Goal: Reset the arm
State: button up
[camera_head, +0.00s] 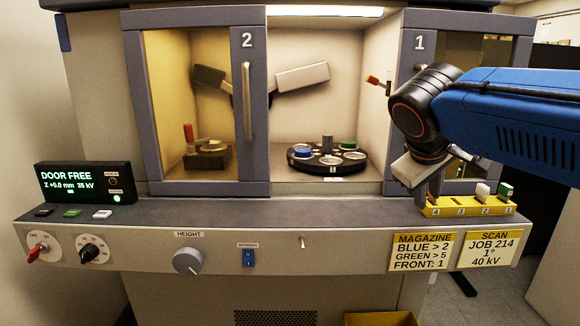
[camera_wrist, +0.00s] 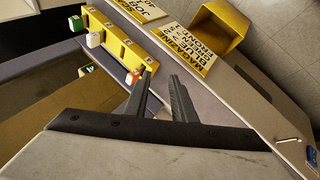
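My gripper (camera_head: 428,196) hangs at the end of my blue arm, low in front of door 1, at the left end of the yellow rack (camera_head: 466,209). In the wrist view its two fingers (camera_wrist: 163,74) stand apart with nothing between them. An orange-and-white piece (camera_wrist: 132,77) sits at the rack's near end, just beside one fingertip; I cannot tell whether they touch. A white piece (camera_head: 483,190) and a green piece (camera_head: 506,190) stand in the rack farther right.
Door 2 (camera_head: 247,100) is shut at the left; the middle bay is open, with a round carousel (camera_head: 327,172) inside. A red-tipped lever (camera_head: 374,81) juts near my wrist. The display (camera_head: 86,183) reads DOOR FREE.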

jog(key=s+f+m+y, duration=0.2)
jog(key=s+f, duration=0.6)
jog(key=f, duration=0.3)
jog(key=s+f+m+g+y, duration=0.1)
jog(key=s+f+m+y, duration=0.1)
jog(key=s+f, duration=0.6)
notch_tip(320, 180, down, 3)
jog(key=shift+s+r+m+y, duration=0.1)
jog(key=shift+s+m+y, duration=0.2)
jog(key=shift+s, duration=0.1)
jog(key=shift+d, duration=0.1)
